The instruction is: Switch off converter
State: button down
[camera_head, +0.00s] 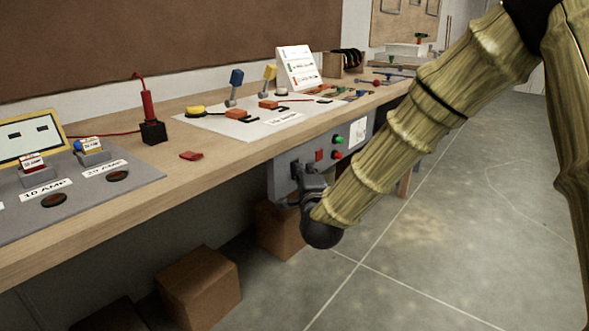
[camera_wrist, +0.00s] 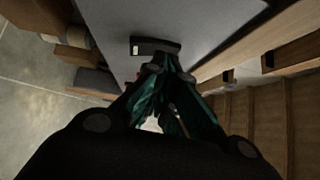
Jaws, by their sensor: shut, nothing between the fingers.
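The converter appears to be the grey box (camera_head: 284,174) fixed under the bench's front edge. In the head view its front carries a red square, a green button (camera_head: 338,139), a red button (camera_head: 337,154) and a white label. My gripper (camera_head: 297,190) is at the left end of this front, beside a dark fitting (camera_head: 295,170). In the wrist view the grey panel (camera_wrist: 205,22) lies ahead, with a black switch-like part (camera_wrist: 155,46) just beyond my fingertips (camera_wrist: 168,68). The fingers are shut and empty. I cannot tell whether they touch the switch, or its position.
The wooden bench (camera_head: 195,189) runs above, with a grey fuse board (camera_head: 110,196), a black block with a red plug (camera_head: 152,130) and a white sheet with levers (camera_head: 225,125). Cardboard boxes (camera_head: 200,288) stand beneath. The concrete floor (camera_head: 420,270) at right is clear.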

jog(key=s+d+r+p, duration=0.1)
jog(key=s+d, duration=0.3)
jog(key=s, duration=0.8)
jog(key=shift+s+r+p, duration=0.2)
jog(key=shift+p, duration=0.1)
jog(key=shift+d, duration=0.1)
